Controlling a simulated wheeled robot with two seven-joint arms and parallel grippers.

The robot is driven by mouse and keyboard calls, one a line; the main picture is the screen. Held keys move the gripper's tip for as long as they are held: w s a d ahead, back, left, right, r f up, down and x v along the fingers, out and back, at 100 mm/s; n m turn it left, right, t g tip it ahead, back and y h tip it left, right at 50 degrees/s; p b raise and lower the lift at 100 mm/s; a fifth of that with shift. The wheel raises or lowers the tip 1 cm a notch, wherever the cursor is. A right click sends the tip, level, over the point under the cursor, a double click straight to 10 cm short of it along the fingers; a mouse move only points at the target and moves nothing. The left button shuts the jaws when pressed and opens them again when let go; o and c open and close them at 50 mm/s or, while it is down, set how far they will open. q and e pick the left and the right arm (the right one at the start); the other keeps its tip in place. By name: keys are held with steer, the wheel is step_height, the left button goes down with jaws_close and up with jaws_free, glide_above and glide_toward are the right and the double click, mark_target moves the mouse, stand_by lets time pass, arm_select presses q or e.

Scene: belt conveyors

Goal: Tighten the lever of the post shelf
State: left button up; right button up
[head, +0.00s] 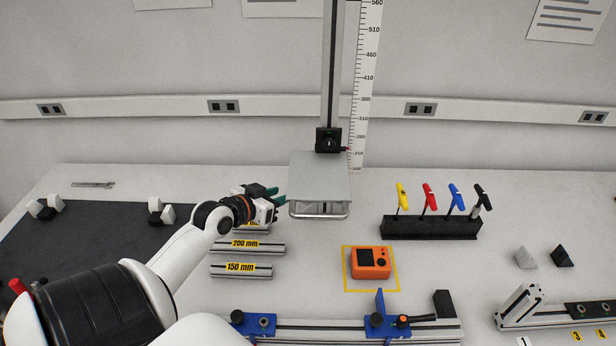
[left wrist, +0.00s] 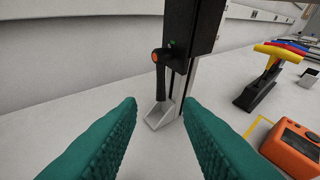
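The post shelf's grey plate (head: 320,178) sits low on the upright post (head: 333,60), with its black carriage (head: 328,140) behind it. In the left wrist view the black carriage (left wrist: 191,30) carries a black lever (left wrist: 161,88) with an orange pivot cap (left wrist: 156,56). The lever hangs almost straight down; the head view does not show it. My left gripper (head: 277,196) is at the left edge of the plate. Its green fingers (left wrist: 160,103) are open and empty, with the lever ahead, in line with the gap and apparently untouched. My right gripper is out of view.
A grey bracket (left wrist: 158,115) stands at the post's foot. A black rack (head: 430,228) with several coloured T-handle tools and an orange device (head: 370,263) are to the right. Table between shelf and rack is clear.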

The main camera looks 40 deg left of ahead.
arm_select(q)
steer(key=p+x, duration=0.1)
steer(key=x, duration=0.9)
steer(key=shift+w+f, duration=0.15)
steer(key=shift+w, duration=0.2)
